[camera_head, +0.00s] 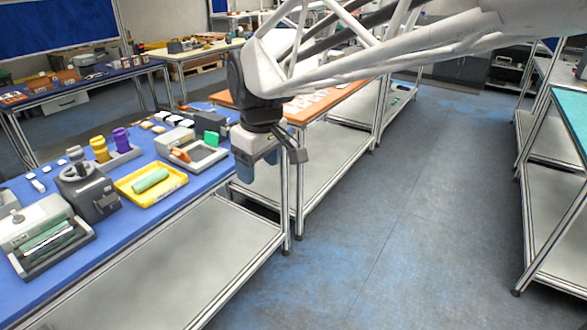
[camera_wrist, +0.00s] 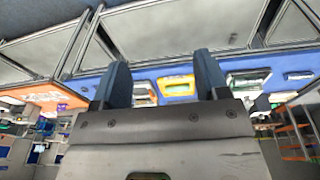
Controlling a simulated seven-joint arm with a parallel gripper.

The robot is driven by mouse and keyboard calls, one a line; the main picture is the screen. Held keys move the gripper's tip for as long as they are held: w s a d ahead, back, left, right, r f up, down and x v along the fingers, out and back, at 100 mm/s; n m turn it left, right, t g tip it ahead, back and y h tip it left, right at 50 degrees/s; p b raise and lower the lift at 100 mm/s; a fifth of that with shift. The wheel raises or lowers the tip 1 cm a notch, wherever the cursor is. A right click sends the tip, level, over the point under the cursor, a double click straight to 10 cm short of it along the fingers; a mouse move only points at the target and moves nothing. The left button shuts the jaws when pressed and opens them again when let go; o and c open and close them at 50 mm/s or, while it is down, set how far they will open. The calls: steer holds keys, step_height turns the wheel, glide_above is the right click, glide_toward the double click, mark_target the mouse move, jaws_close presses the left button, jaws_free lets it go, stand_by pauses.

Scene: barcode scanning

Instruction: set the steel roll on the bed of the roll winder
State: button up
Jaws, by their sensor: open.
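A pale green roll (camera_head: 149,180) lies in a yellow tray (camera_head: 128,198) on the blue bench; the tray also shows in the wrist view (camera_wrist: 177,82). A grey machine with a low bed (camera_head: 48,262) stands at the front left and looks like the roll winder. Silver and green cylinders (camera_head: 47,240) show in it. I cannot tell for sure which piece is the steel roll. My gripper (camera_head: 266,165) hangs beyond the bench's right edge, well right of the tray. It is open and empty, its two fingers apart in the wrist view (camera_wrist: 160,62).
A dark grey device (camera_head: 88,192) stands between the machine and the tray. Yellow and purple cylinders (camera_head: 122,139) stand behind it. A grey tray device (camera_head: 192,158) is at the bench's right. An orange-topped bench (camera_head: 330,104) adjoins. The floor aisle (camera_head: 400,220) is clear.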

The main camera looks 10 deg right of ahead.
steer(key=s+d+f+m, duration=0.3)
steer(key=s+d+m, duration=0.1)
steer(key=s+d, duration=0.3)
steer(key=s+d+f+m+t+h, duration=0.1)
steer(key=s+d+f+m, duration=0.2)
steer(key=s, duration=0.9)
steer(key=d+m, duration=0.1)
steer(key=d, duration=0.2)
steer(key=shift+s+d+f+m, duration=0.15)
steer(key=shift+d+f+m, duration=0.15)
steer(key=shift+d+f, duration=0.1)
